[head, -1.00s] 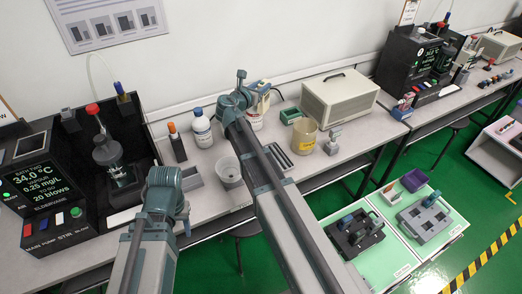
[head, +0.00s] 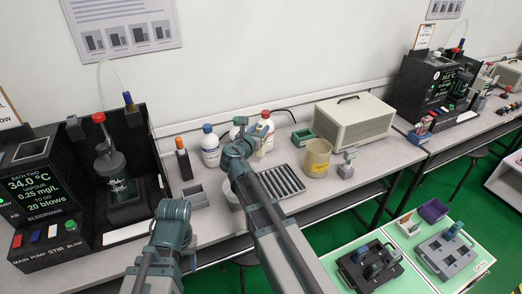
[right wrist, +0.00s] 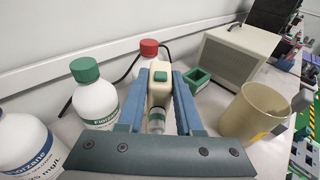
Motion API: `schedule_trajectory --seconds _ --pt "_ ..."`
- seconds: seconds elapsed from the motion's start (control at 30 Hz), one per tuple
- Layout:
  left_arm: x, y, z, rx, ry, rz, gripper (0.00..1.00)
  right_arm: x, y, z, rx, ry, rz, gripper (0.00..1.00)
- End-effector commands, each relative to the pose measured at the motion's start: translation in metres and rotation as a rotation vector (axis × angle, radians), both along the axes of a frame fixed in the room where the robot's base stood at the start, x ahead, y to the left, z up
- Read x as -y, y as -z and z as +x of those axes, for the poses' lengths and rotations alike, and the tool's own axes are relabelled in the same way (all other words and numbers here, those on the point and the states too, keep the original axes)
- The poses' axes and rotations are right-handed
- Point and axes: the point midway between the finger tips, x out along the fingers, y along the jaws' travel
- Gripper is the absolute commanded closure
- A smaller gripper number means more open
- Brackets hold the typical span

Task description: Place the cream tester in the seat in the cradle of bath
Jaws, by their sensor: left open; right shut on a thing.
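The cream tester (right wrist: 160,88), with a green button and a clear, green-banded lower end, is between the blue fingers of my right gripper (right wrist: 160,100) in the right wrist view. In the head view that gripper (head: 243,150) is over the bench by the bottles, and the tester is mostly hidden. My left gripper (head: 172,212) is at the front of the bench, right of bath two (head: 40,190); its fingertips are hidden. Bath two is a black unit with a lit screen and a dark jar (head: 115,183). I cannot tell which part is the cradle's seat.
White bottles with green (right wrist: 96,103) and red caps stand close to the right gripper. A beige mug (head: 317,158), a ribbed tray (head: 282,182), a grey box (head: 194,194), a green box (head: 303,139) and a beige case (head: 355,122) occupy the bench. Another bath stands far right.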

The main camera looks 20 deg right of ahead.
Motion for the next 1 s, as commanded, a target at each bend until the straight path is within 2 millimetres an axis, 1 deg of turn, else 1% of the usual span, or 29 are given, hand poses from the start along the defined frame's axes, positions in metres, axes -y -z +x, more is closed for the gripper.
schedule_trajectory --seconds 0.03,0.1,0.27,0.33,0.63,1.0 --pt "0.0 0.013 0.0 0.0 0.0 0.0 0.5 0.0 0.013 0.0 0.0 0.0 0.0 1.0" --pt "0.0 0.016 0.0 0.0 0.0 0.0 0.5 0.0 0.016 0.0 0.0 0.0 0.0 1.0" --pt "0.0 0.014 0.0 0.0 0.0 0.0 0.5 0.0 0.014 0.0 0.0 0.0 0.0 1.0" --pt "0.0 0.018 0.0 0.0 0.0 0.0 0.5 0.0 0.018 0.0 0.0 0.0 0.0 1.0" --pt "0.0 0.052 0.0 0.0 0.0 0.0 0.5 0.0 0.051 0.0 0.0 0.0 0.0 1.0" --pt "0.0 0.052 0.0 0.0 0.0 0.0 0.5 0.0 0.052 0.0 0.0 0.0 0.0 1.0"
